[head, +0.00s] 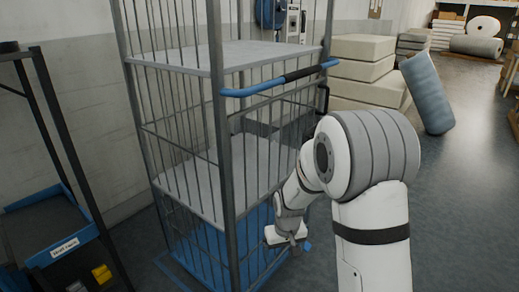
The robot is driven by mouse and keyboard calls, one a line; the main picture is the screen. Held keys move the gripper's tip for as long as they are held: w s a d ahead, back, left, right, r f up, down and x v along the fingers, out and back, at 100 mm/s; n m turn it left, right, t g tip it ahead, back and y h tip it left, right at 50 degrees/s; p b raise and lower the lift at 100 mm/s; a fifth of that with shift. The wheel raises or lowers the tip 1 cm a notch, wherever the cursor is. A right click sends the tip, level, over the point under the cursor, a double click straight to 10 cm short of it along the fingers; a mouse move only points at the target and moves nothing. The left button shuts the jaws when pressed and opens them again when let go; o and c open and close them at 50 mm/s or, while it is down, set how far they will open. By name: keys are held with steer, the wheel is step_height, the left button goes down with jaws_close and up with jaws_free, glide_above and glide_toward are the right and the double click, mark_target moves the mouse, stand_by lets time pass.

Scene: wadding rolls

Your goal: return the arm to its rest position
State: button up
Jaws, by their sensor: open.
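My white and grey arm rises at the right of the head view and bends down toward the lower middle. My gripper (290,241) is at its end, low in front of the right side of the wire cage trolley (230,150). The fingers are small and partly hidden in this view. I see nothing held between them. The trolley has grey shelves, a blue lower part and a blue handle (280,79) with a black grip. I cannot tell whether my gripper touches the trolley.
A black rack with a blue tray (50,225) stands at the left. Stacked pale blocks (362,68) and a leaning blue-grey roll (427,93) are behind the arm. More rolls (477,46) lie farther back. The floor at the right (470,190) is clear.

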steer(key=s+d+r+m+p, duration=0.1)
steer(key=s+d+r+p, duration=0.1)
steer(key=s+r+p, duration=0.2)
steer(key=s+d+r+m+t+p, duration=0.1)
steer(key=s+d+r+p, duration=0.2)
steer(key=s+r, duration=0.7)
steer(key=s+d+r+p, duration=0.3)
steer(key=s+r+p, duration=0.2)
steer(key=r, duration=1.2)
steer(key=s, duration=0.3)
steer(key=shift+r+m, duration=0.4)
steer(key=shift+s, duration=0.1)
steer(key=shift+c, duration=0.5)
